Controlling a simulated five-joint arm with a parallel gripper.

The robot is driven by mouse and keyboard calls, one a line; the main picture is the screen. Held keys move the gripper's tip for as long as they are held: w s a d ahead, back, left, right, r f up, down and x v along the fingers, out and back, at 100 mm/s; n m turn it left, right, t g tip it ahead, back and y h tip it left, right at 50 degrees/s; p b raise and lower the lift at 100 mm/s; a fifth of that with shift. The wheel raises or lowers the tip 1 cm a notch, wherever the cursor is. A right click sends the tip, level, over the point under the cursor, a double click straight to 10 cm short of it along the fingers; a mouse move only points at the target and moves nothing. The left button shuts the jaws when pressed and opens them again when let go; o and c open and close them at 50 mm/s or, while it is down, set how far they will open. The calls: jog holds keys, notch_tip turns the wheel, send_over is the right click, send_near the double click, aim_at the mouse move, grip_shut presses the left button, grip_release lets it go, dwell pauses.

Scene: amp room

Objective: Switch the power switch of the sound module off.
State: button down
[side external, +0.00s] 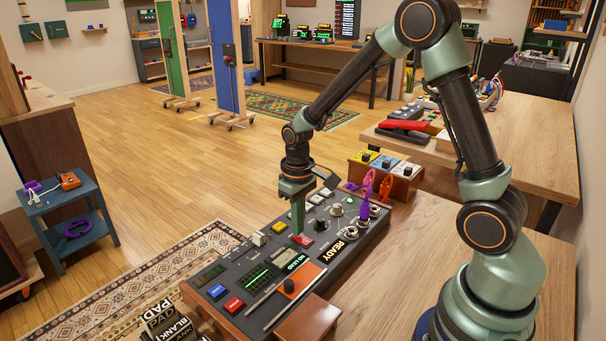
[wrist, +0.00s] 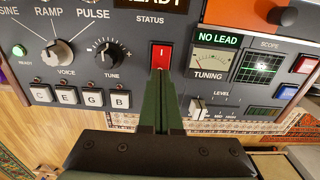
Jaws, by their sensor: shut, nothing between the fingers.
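The sound module (side external: 262,262) is a dark panel in a wooden case on the table. Its red power rocker switch (wrist: 161,55) sits below the STATUS label in the wrist view, with a white line mark on its upper part. The switch also shows in the side view (side external: 304,241). My gripper (wrist: 161,76) is shut and empty, its green fingers pointing at the switch. Its tips overlap the switch's lower end; whether they touch it I cannot tell. In the side view my gripper (side external: 297,231) stands upright right at the switch. The lower end of the switch is hidden by the fingers.
A voice knob (wrist: 58,53) and a tune knob (wrist: 107,56) lie left of the switch, above white keys (wrist: 92,96). A tuning meter (wrist: 212,61), a level slider (wrist: 196,107) and a green scope (wrist: 260,67) lie right. A green lamp (wrist: 19,50) is lit.

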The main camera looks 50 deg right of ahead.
jog(key=shift+f, duration=0.45)
dwell(0.3)
jog(key=shift+r, duration=3.55)
jog(key=s+a+r+t, duration=0.3)
jog(key=s+r+t, duration=0.2)
jog(key=s+r, duration=0.5)
notch_tip(320, 180, up, 2)
jog(key=shift+s+r+t, duration=0.1)
jog(key=shift+s+t, duration=0.2)
jog(key=shift+s, duration=0.05)
